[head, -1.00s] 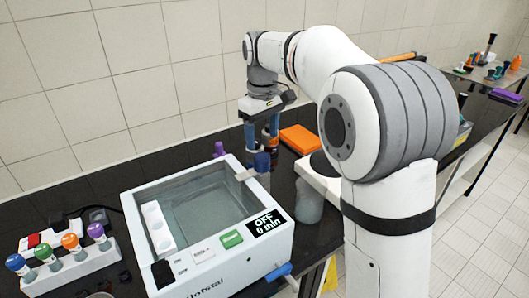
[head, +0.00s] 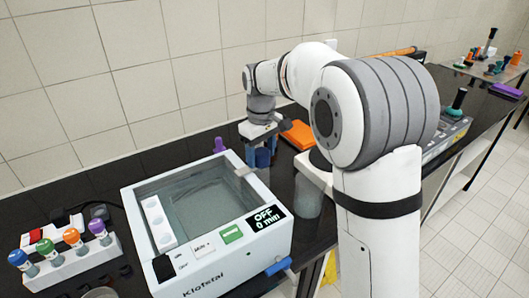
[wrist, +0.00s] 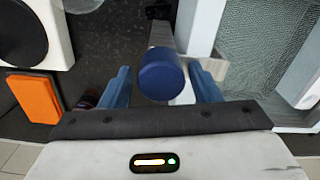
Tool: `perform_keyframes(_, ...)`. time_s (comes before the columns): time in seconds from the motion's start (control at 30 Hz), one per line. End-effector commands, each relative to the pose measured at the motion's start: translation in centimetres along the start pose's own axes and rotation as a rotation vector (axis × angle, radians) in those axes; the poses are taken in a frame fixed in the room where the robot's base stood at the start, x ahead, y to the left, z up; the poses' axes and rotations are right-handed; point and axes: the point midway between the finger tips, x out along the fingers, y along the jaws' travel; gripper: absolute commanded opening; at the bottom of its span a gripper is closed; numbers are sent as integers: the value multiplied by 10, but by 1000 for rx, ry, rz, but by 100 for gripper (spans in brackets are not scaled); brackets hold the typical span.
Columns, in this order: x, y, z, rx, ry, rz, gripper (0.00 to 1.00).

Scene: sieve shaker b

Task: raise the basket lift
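The basket lift shows as a round blue knob (wrist: 163,77) on a pale bracket (wrist: 163,35) beside the bath in the wrist view. In the head view my gripper mostly hides the knob, at the far right corner of the white water bath (head: 205,268). My gripper (head: 262,157) points down there. In the wrist view its two blue fingers (wrist: 161,87) stand apart on either side of the knob, with a gap showing on both sides. The bath's display (head: 266,217) reads OFF, 0 min. The bath also shows at the right of the wrist view (wrist: 265,60).
A rack (head: 72,263) of several colour-capped tubes stands left of the bath. An orange block (head: 299,134) and a purple-topped item (head: 219,145) lie behind. A blue lever (head: 278,266) sticks out of the bath's right side. A grey container (head: 308,198) stands right of the bath.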

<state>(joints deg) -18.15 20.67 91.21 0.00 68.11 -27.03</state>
Motion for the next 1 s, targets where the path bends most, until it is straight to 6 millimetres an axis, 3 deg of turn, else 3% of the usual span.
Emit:
perform_keyframes(0.67, -1, 0, 0, -1, 1, 1, 1)
perform_keyframes(0.87, -10, 0, -1, -1, 2, 2, 0)
perform_keyframes(1.0, -34, 0, -1, -1, 4, 4, 0)
